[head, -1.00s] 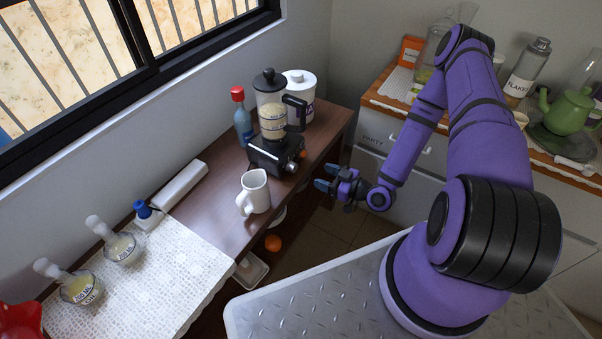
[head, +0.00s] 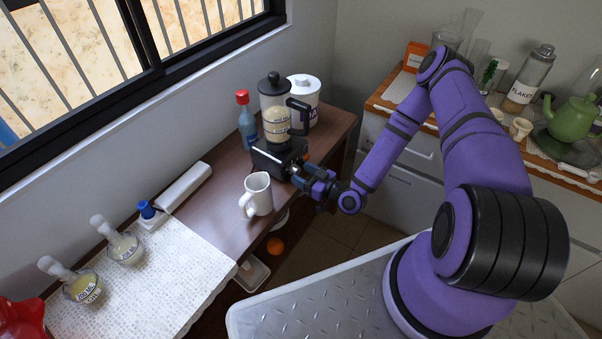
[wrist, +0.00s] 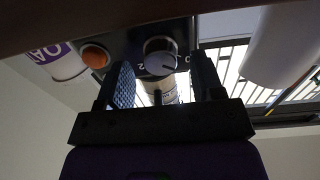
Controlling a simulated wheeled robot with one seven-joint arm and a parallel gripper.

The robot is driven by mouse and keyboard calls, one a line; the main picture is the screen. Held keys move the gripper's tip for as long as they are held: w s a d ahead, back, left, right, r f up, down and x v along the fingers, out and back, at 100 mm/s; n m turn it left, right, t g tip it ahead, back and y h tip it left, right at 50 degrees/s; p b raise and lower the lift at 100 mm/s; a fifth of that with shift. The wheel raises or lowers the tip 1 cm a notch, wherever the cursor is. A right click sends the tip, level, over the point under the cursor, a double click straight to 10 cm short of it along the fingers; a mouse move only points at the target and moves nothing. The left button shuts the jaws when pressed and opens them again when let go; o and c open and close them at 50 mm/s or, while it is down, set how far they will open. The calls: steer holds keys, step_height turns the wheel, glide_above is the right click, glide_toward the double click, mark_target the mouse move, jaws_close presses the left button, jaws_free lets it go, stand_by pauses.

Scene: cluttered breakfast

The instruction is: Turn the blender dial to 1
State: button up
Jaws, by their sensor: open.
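The blender (head: 275,120) stands on the brown table, with a clear jar, a dark lid and handle, and a black base (head: 272,158). In the wrist view the silver dial (wrist: 160,57) sits between my open fingers (wrist: 162,85), with a gap visible on either side. A "2" mark shows at the dial's lower left, and a light pointer line is on its face. An orange knob (wrist: 95,56) is beside the dial, outside the fingers.
A white mug (head: 257,193) stands just left of my gripper. A blue bottle with a red cap (head: 246,122) and a white canister (head: 304,98) stand by the blender. An orange fruit (head: 275,246) lies lower, below the table edge.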

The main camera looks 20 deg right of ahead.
steer(key=shift+w+a, duration=0.3)
steer(key=shift+w, duration=0.15)
steer(key=c, duration=0.9)
steer(key=shift+m, duration=0.4)
steer(key=m, duration=0.4)
steer(key=shift+m, duration=0.4)
steer(key=m, duration=0.5)
